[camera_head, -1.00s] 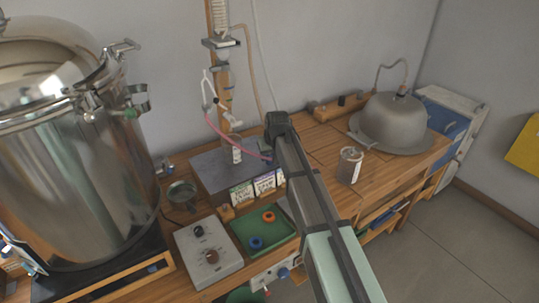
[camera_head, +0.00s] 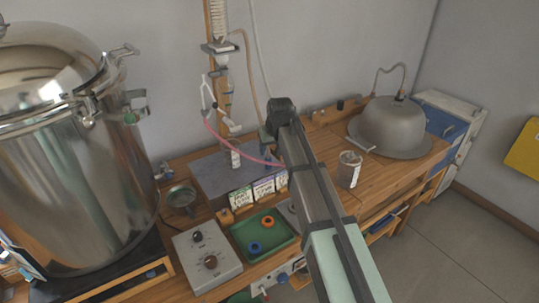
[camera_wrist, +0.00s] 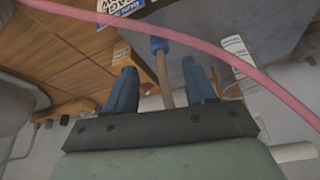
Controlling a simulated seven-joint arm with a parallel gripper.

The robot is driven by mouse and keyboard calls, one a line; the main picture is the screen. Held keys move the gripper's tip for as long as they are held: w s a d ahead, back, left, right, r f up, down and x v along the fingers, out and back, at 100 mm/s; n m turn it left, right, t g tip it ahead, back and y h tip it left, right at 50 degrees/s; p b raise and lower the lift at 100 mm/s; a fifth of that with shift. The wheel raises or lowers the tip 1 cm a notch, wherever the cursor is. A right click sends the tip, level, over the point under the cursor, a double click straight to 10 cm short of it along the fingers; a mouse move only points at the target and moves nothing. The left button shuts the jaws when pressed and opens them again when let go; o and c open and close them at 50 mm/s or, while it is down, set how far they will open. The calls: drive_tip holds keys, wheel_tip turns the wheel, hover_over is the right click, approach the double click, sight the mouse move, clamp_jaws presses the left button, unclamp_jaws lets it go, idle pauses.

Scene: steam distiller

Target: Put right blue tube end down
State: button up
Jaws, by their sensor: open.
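The tan tube (camera_wrist: 165,82) with a blue end (camera_wrist: 158,45) runs between the fingers of my gripper (camera_wrist: 158,88) in the wrist view. The fingers are blue, open and stand apart on both sides of the tube. In the head view the tan tube (camera_head: 246,62) hangs from the column down to my gripper (camera_head: 265,138), which is small and partly hidden by my wrist. A pink tube (camera_head: 245,157) loops from the glass piece to the right and goes behind my arm. It also crosses the wrist view in front of my fingers (camera_wrist: 215,55).
A grey platform (camera_head: 212,172) with small labelled boxes (camera_head: 263,188) in front stands below the column. A green tray (camera_head: 245,235) holds a blue and an orange ring. A large steel pot stands left, a can (camera_head: 349,170) right.

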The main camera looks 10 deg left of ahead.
drive_tip(key=shift+v, duration=2.2)
